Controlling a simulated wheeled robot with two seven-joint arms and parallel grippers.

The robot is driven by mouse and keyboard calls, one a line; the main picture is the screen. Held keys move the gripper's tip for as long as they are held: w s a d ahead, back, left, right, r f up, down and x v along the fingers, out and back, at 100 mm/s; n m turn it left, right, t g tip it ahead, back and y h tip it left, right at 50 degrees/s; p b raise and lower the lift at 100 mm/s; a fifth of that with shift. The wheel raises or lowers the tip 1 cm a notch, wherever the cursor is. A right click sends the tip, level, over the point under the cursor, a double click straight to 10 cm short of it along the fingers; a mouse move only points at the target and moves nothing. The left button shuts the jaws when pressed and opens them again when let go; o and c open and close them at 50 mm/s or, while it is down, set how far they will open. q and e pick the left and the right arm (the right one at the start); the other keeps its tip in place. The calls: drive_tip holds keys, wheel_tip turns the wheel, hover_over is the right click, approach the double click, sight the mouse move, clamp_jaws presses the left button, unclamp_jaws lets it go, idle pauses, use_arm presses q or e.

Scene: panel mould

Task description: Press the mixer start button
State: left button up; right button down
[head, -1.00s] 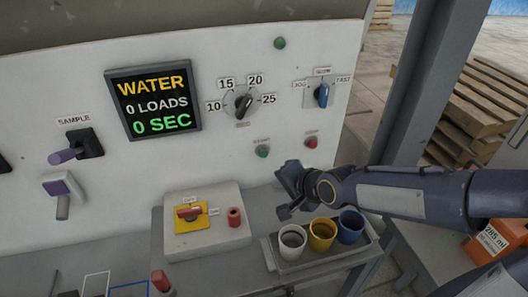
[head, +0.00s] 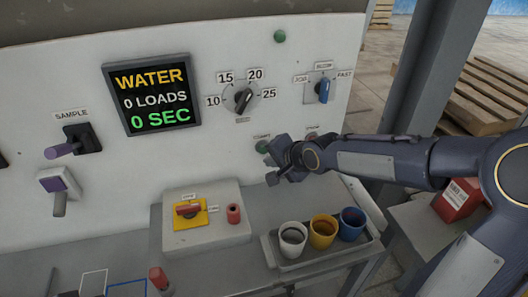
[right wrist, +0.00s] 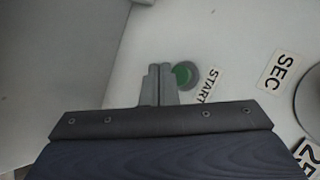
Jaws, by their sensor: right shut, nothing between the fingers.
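The green start button (head: 262,146) is on the white panel, below the numbered dial. In the right wrist view the green button (right wrist: 183,75) sits in a dark ring beside a START label (right wrist: 208,86). My right gripper (head: 270,163) is shut and empty, close to the panel at the button. In the right wrist view its closed fingers (right wrist: 160,82) overlap the button's left edge. I cannot tell whether the fingertips touch it. The red button beside it is hidden behind my gripper in the head view. My left gripper is not in view.
The display (head: 152,98) reads WATER, 0 LOADS, 0 SEC. The numbered dial (head: 243,99) and the speed switch (head: 323,91) are above the gripper. A tray (head: 330,252) with white, yellow and blue cups stands below. A yellow-plated red switch (head: 189,212) is on a box.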

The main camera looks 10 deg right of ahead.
sight(263, 149)
drive_tip(key=shift+w, duration=0.7)
drive_tip(key=shift+w, duration=0.15)
idle(1.5)
drive_tip(key=shift+w, duration=0.25)
